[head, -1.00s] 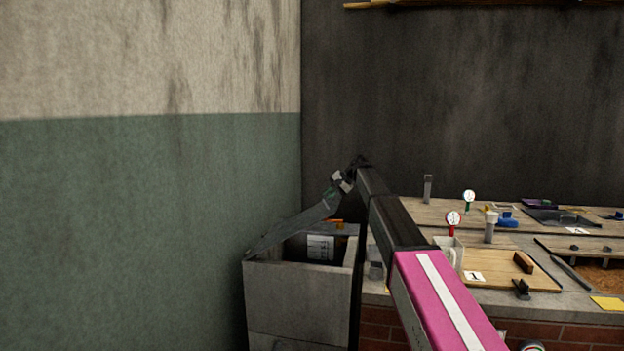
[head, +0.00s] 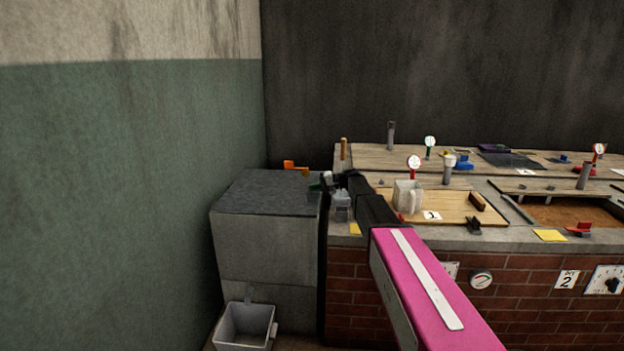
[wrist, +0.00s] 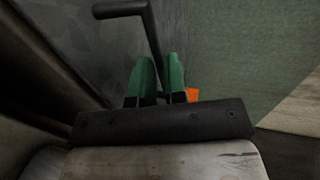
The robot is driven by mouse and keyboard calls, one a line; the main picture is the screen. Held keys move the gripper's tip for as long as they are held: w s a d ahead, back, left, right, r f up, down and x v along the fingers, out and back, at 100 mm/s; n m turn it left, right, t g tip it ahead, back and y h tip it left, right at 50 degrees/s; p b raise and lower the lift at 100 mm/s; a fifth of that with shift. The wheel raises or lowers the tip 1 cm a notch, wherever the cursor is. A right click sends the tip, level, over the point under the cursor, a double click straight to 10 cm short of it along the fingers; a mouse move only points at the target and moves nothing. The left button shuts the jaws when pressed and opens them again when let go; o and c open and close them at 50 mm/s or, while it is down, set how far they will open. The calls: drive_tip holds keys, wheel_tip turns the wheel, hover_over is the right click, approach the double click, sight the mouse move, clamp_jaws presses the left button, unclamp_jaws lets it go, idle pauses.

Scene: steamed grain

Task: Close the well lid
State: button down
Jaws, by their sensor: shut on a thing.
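The well is a grey concrete box (head: 265,245) at the left, against the green wall. Its dark grey lid (head: 270,188) lies flat, or very nearly flat, over the top, and the inside is hidden. My gripper (head: 318,187) is at the lid's right edge, small and partly hidden by my arm. In the wrist view my gripper's green fingers (wrist: 161,75) are shut on the dark bent lid handle (wrist: 152,35). The lid surface (wrist: 95,50) shows beyond the fingers.
An orange part (head: 291,166) stands behind the lid. A grey bucket (head: 245,325) is below the well. The wall is close on the left.

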drive_tip(key=shift+d+f, duration=0.1)
drive_tip(key=shift+f, duration=0.9)
drive_tip(key=shift+s+f, duration=0.1)
drive_tip(key=c, duration=1.2)
unclamp_jaws()
drive_tip(key=shift+o, duration=0.2)
drive_tip(key=shift+d+r, duration=0.15)
drive_tip(key=shift+r, duration=0.1)
drive_tip(key=v, duration=1)
drive_tip(key=shift+d, duration=0.2)
